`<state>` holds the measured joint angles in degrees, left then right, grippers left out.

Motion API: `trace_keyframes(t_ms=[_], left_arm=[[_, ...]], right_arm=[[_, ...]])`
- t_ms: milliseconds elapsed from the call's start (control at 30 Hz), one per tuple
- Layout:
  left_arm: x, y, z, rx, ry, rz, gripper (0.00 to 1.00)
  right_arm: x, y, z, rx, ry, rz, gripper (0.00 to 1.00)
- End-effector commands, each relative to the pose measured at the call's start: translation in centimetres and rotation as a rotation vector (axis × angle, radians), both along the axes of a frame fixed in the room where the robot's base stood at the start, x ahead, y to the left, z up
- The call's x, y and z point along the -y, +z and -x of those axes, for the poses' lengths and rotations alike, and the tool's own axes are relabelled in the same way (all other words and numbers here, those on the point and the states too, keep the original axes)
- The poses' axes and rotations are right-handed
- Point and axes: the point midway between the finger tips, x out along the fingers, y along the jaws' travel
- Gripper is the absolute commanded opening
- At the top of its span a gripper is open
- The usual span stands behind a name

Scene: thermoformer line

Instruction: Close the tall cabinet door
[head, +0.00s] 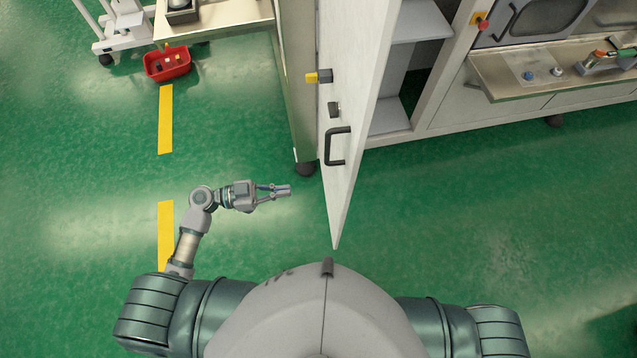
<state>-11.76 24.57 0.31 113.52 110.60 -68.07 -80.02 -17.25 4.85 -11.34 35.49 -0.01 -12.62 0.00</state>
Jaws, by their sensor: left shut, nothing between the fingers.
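The tall cabinet door (356,85) stands wide open and points toward me, seen nearly edge-on in the head view. A black handle (336,146) is on its left face, with a small dark latch piece and a yellow and black part (319,77) above it. The open cabinet (420,22) with light shelves shows to the right of the door. My left gripper (289,190) is shut and empty, to the left of the door and apart from it, below the handle in the picture. My right gripper is not in view.
A workbench (215,27) stands left of the door, with a red bin (168,65) on the floor beside it. A machine with a control ledge (545,68) is at the right. The green floor right of the door is clear.

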Motion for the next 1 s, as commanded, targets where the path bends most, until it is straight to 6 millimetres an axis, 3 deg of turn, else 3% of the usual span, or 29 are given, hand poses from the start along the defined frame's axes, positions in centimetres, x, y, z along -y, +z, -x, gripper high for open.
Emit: trace_keyframes(t_ms=[167,600,800,1000], left_arm=[[2.4,0.4,-0.5,0.001,-0.001,0.004,0.00],[11.0,0.4,-2.6,-0.004,0.003,0.002,0.00],[12.9,0.1,-3.0,-0.004,0.003,0.000,0.00],[13.3,-0.1,-3.1,-0.003,0.003,-0.001,0.00]], right_arm=[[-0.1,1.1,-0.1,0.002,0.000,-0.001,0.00],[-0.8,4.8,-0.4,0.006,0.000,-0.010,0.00],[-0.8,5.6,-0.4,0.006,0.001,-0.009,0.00],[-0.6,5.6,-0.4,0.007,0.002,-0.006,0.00]])
